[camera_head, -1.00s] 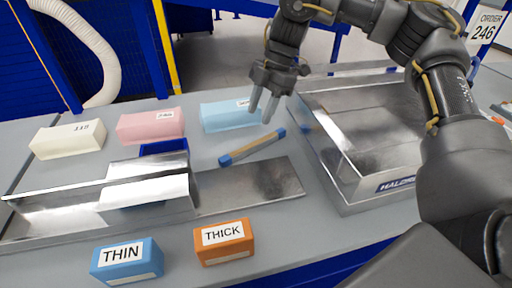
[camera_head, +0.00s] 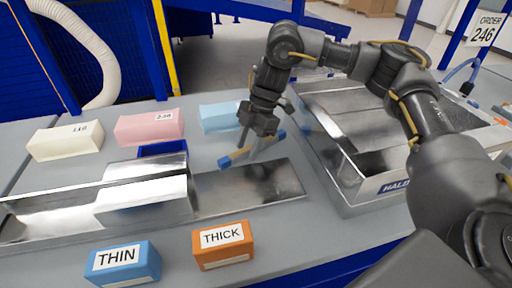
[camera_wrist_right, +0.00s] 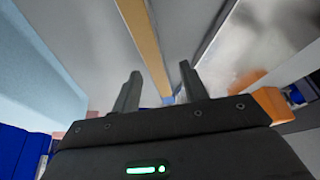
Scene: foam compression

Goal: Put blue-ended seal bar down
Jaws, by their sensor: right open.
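The seal bar (camera_head: 240,153) is tan with blue ends and lies slantwise on the grey table, just behind the flat metal plate (camera_head: 285,190). My right gripper (camera_head: 250,144) is open above the bar, pointing down, and hides part of its middle. In the right wrist view the tan bar (camera_wrist_right: 143,38) runs between the two spread fingers (camera_wrist_right: 155,90), and no grip on it shows. Whether the fingertips touch the bar or table cannot be told. My left gripper is not in view.
A large metal machine (camera_head: 350,190) stands right of the bar. Cream (camera_head: 65,142), pink (camera_head: 150,127) and light blue (camera_head: 218,116) foam blocks line the back. A metal channel (camera_head: 145,197) is at left. THIN (camera_head: 125,262) and THICK (camera_head: 223,245) blocks sit in front.

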